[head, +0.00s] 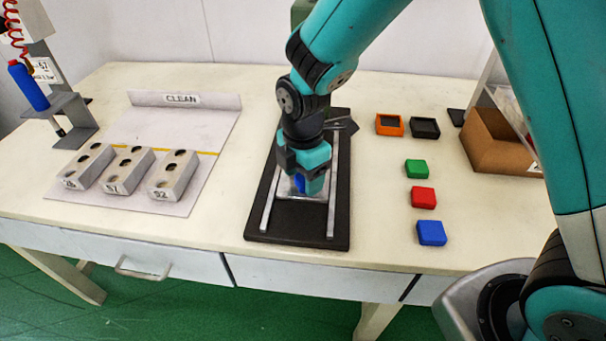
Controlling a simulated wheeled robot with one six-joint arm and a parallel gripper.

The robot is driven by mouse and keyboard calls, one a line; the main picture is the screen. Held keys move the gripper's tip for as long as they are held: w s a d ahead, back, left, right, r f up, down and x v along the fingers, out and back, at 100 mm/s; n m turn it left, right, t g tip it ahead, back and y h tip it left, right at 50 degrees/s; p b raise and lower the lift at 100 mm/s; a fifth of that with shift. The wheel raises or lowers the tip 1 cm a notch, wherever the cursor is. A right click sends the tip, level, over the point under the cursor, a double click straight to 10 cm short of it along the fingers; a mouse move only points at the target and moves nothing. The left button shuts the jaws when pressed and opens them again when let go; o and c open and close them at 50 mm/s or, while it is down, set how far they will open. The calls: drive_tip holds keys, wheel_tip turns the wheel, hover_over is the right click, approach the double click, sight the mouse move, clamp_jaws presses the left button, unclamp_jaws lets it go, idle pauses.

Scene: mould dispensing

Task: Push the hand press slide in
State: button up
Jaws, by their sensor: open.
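The hand press has a black base (290,222) on the table with two pale rails running front to back. A pale slide plate (314,196) lies between the rails, in the front half of the base. My gripper (306,190) points down over the slide, with its jaws open. Something blue (299,182) shows low between or beside the jaws; I cannot tell what part it is or whether the gripper touches it. My arm hides most of the rear of the press and the upper part of the slide.
Left of the press, numbered moulds (173,176) stand on a board marked CLEAN (190,120). To the right lie a green block (416,169), a red block (423,197), a blue block (431,233), an orange frame (389,125), a black frame (425,128) and a cardboard box (490,145).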

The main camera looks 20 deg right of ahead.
drive_tip(key=shift+f, duration=0.1)
clamp_jaws()
drive_tip(key=w+d, duration=0.1)
drive_tip(key=w, duration=0.1)
drive_tip(key=w+p, duration=0.1)
drive_tip(key=w, duration=0.1)
drive_tip(key=w+d, duration=0.1)
drive_tip(key=w, duration=0.1)
drive_tip(key=shift+w+d+p, duration=0.2)
drive_tip(key=shift+d+p, duration=0.1)
drive_tip(key=shift+d, duration=0.05)
unclamp_jaws()
drive_tip(key=shift+s+a, duration=0.1)
wheel_tip(320, 180, up, 18)
drive_tip(key=shift+f, duration=0.25)
